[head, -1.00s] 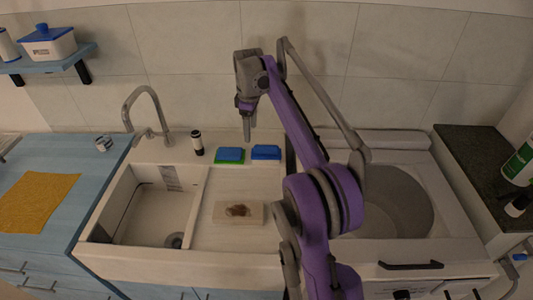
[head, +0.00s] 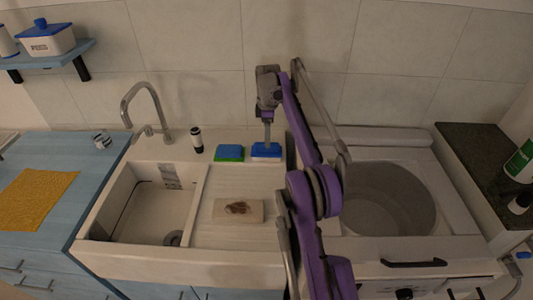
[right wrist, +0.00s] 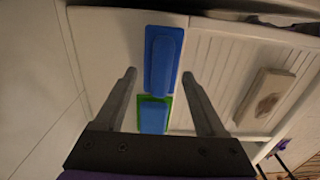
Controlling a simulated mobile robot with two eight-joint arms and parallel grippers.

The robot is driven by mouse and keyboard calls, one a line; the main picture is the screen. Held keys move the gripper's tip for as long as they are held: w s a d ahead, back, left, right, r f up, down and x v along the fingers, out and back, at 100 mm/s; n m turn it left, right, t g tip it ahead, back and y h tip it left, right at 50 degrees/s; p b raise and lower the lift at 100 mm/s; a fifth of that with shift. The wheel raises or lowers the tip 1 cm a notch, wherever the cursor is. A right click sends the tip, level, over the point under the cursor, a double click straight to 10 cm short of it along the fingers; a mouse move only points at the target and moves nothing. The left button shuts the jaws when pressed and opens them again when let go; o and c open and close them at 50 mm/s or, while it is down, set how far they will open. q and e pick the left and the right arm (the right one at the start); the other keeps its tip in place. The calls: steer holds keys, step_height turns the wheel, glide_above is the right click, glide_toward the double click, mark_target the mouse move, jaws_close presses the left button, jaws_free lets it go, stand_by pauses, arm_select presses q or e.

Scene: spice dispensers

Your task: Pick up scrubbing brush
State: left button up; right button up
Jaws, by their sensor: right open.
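The scrubbing brush (head: 266,151) is a blue block with a raised blue handle. It lies on the white ledge behind the drainboard, to the right of the green-and-blue sponge (head: 229,153). My right gripper (head: 267,139) points down over the brush. In the right wrist view the brush (right wrist: 163,55) lies ahead between the two open fingers (right wrist: 159,75), and nothing is held. Whether the fingers touch it, I cannot tell. The sponge also shows there, nearer the gripper's base (right wrist: 154,117). My left gripper is not in view.
The tiled wall (head: 200,60) rises close behind the ledge. A dark-and-white bottle (head: 196,140) and the faucet (head: 148,105) stand left of the sponge. A stained pale block (head: 252,212) lies on the drainboard. The sink basin (head: 145,210) is at left.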

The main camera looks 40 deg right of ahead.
mark_target(267, 150)
steer(key=f, duration=0.4)
steer(key=shift+a+f, duration=0.1)
steer(key=shift+a, duration=0.15)
jaws_close()
